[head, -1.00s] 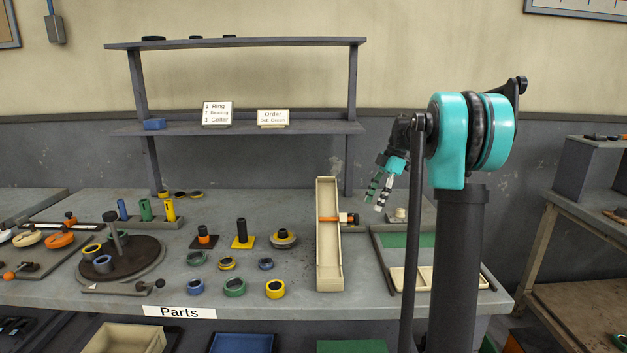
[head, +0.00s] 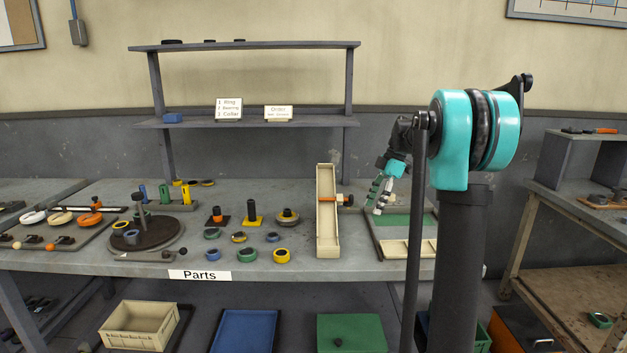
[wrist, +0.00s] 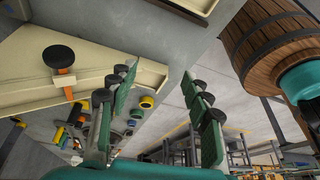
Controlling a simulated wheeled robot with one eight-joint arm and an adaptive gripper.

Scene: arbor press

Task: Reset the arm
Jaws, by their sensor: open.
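My gripper (head: 379,197) hangs from my folded teal arm at the right of the head view, its fingers pointing down. In that view it overlaps the right part of the bench, just right of the cream upright tray. In the wrist view my gripper (wrist: 158,80) has its two green fingers spread apart, with nothing between them. My arm is bent at the teal joint on top of my dark column.
The grey bench (head: 300,180) carries rings, posts and a round dark turntable (head: 150,233). The cream tray (head: 327,240) has an orange-handled clamp (head: 337,199). A side table (head: 560,205) stands at the right. The wrist view shows a wooden barrel (wrist: 270,45).

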